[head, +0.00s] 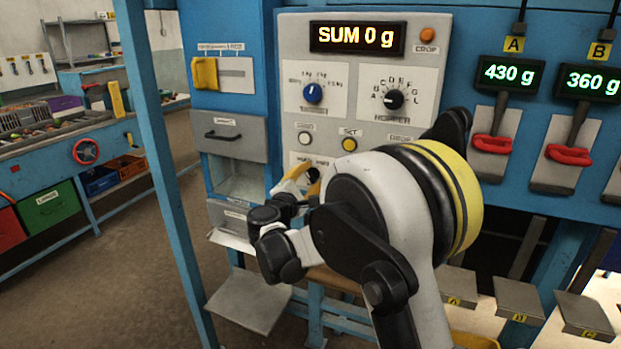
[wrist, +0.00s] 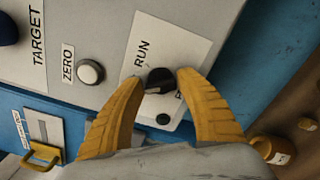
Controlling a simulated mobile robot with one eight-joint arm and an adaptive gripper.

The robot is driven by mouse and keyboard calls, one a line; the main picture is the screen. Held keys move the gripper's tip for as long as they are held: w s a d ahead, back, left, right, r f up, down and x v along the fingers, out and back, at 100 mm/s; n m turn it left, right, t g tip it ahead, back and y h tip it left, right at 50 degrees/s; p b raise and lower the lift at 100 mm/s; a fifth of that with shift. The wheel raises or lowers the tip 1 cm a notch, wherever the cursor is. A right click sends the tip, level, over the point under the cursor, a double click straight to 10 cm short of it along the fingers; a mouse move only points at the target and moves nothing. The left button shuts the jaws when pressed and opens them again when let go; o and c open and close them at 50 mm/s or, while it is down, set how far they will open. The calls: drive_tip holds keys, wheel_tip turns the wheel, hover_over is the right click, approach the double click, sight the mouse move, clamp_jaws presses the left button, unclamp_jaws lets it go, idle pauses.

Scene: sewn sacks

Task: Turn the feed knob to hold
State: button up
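The feed knob is a small black knob (wrist: 160,80) with a pale pointer line, on a white label plate (wrist: 185,50) reading RUN. Other lettering on that plate is partly hidden by my right finger. In the wrist view my gripper (wrist: 164,76) is open, with one yellow finger on each side of the knob; I cannot tell whether either finger touches it. In the head view my gripper (head: 303,178) is at the lower part of the grey panel (head: 440,80), and the knob (head: 312,176) shows as a dark spot beside the fingers.
Above are a blue knob (head: 313,93), a black selector (head: 393,99), a white button (head: 305,138) and a yellow button (head: 349,144). A display (head: 357,38) reads SUM 0 g. Red-handled levers (head: 491,144) stand right. A grey drawer (head: 235,138) is left.

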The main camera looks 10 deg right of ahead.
drive_tip(key=shift+o, duration=0.8)
drive_tip(key=v, duration=1.2)
